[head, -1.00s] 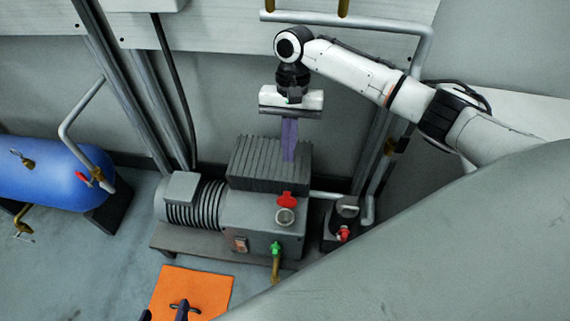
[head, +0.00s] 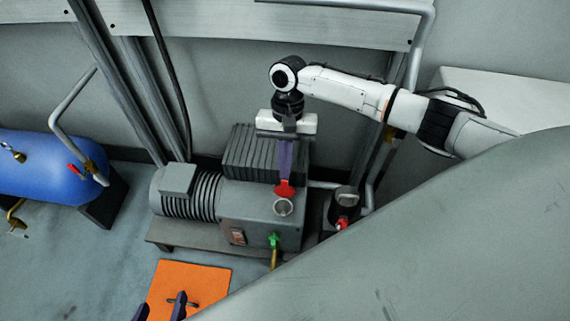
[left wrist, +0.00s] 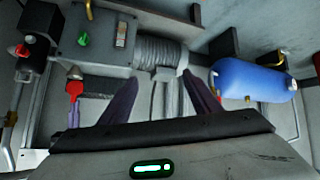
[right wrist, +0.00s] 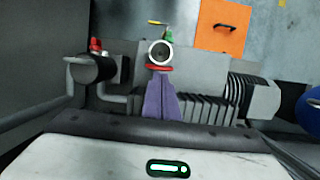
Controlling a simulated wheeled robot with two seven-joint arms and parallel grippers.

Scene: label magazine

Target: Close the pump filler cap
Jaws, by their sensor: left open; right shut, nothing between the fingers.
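The red filler cap (head: 284,191) stands open on top of the grey pump (head: 262,217), at the back edge of the round filler opening (head: 283,207). In the right wrist view the cap (right wrist: 160,68) lies between the opening (right wrist: 160,53) and my fingertips. My right gripper (head: 285,178) is shut and empty, pointing down with its tips just behind the cap; I cannot tell if they touch it. The left wrist view also shows the cap (left wrist: 75,89). My left gripper (head: 160,308) is open and empty at the bottom of the head view, over the orange panel.
A finned block (head: 262,153) rises behind the cap and a ribbed motor (head: 190,195) is at left. A green-handled valve (head: 274,241) is on the front. A dark canister with a red valve (head: 343,215) stands at right. The orange panel (head: 195,283) lies in front; a blue tank (head: 45,172) is far left.

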